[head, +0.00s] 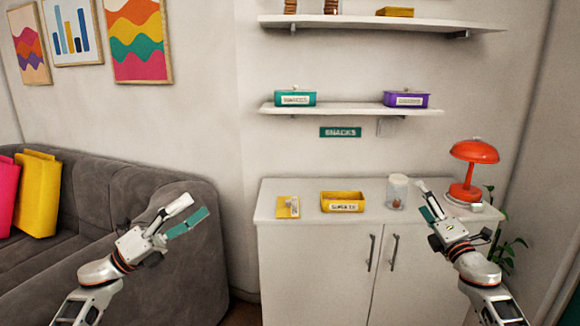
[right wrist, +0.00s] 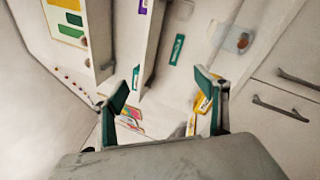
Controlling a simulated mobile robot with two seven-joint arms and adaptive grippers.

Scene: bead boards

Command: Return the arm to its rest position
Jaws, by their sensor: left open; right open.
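My left gripper (head: 196,208) is open and empty in the head view, in front of the grey sofa's right end. My right gripper (head: 422,198) is open in the head view, in front of the cabinet top, between the clear jar (head: 397,192) and the red lamp (head: 468,180). The right wrist view shows the right gripper's two green-padded fingers (right wrist: 166,72) spread apart with nothing between them. An open yellow box (head: 342,202) with a label stands on the cabinet, and a yellow lid (head: 287,207) lies to its left.
The white cabinet (head: 315,260) stands against the wall. Above it, a shelf (head: 350,110) holds a teal box (head: 295,98) and a purple box (head: 406,99). A higher shelf (head: 355,22) holds more items. The sofa (head: 110,195) is at left, and a plant (head: 508,250) is at right.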

